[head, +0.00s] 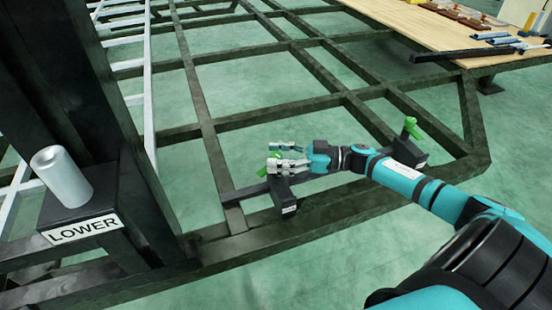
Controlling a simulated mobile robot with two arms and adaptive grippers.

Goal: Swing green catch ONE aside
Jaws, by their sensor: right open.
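A green catch (271,166) shows at the middle of the dark chassis frame, above a small black block (284,194) with a white label too small to read. My right gripper (275,157) is at this catch, its open fingers pointing left and partly covering it. I cannot tell whether the fingers touch it. A second green catch (411,129) stands on another black labelled block (408,157) to the right, behind my right arm. I cannot read which of the two is ONE. My left gripper is not in view.
A dark post with a grey cylinder (61,177) on a block labelled LOWER (83,229) stands at the left. Dark chassis beams (290,115) surround open gaps over the green floor. A wooden table (450,35) with tools is at the top right.

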